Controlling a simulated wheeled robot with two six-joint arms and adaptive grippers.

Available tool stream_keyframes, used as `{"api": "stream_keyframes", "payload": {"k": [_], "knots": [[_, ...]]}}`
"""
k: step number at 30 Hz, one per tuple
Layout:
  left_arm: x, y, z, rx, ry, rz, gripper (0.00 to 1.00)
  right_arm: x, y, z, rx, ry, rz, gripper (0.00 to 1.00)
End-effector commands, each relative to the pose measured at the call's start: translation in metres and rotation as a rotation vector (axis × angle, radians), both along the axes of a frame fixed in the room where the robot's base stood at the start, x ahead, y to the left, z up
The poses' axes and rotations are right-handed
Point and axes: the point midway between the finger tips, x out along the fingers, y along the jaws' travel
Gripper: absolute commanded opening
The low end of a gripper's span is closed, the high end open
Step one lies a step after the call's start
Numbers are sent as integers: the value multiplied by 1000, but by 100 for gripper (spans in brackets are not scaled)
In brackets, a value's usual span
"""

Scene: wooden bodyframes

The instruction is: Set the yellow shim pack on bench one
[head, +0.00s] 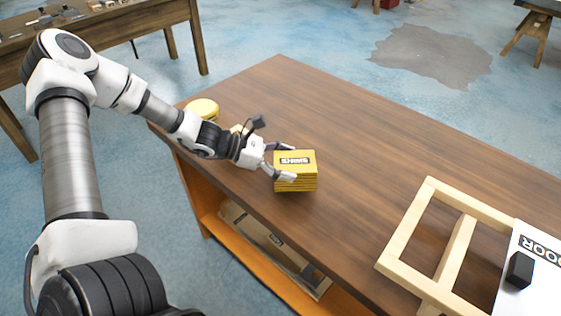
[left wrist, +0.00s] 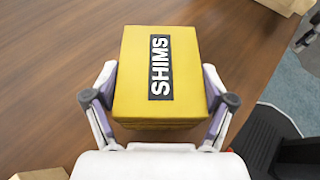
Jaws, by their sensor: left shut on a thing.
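The yellow shim pack (head: 295,171), a block of stacked layers with a black "SHIMS" label on top, is at the near left part of the brown wooden bench (head: 330,110). My left gripper (head: 284,164) has its fingers on two sides of the pack and is shut on it. In the left wrist view the pack (left wrist: 160,70) sits between both fingers, label up. The pack looks upright and at or just above the bench top; I cannot tell whether its underside touches. My right gripper is not in view.
A light wooden frame (head: 452,245) and a white panel lettered "DOOR" (head: 540,265) lie at the right of the bench. A shelf below holds a flat box (head: 265,240). The bench's middle and far part are clear.

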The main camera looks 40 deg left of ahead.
Motion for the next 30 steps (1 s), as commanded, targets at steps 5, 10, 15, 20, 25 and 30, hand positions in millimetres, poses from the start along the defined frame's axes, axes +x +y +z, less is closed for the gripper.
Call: {"api": "stream_keyframes", "payload": {"k": [5, 10, 15, 20, 25, 30], "knots": [[-2, 1, -25, -1, -1, 3, 36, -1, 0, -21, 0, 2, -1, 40], [-2, 1, -23, -1, -1, 3, 36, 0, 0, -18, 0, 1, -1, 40], [-2, 1, -26, 0, 0, 3, 97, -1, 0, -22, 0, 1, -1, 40], [-2, 1, -26, 0, 0, 3, 100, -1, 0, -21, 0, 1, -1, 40], [-2, 1, -25, 0, 0, 3, 100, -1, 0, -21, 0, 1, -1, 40], [-5, 5, -14, -3, -1, 4, 100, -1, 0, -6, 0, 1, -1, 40]]}}
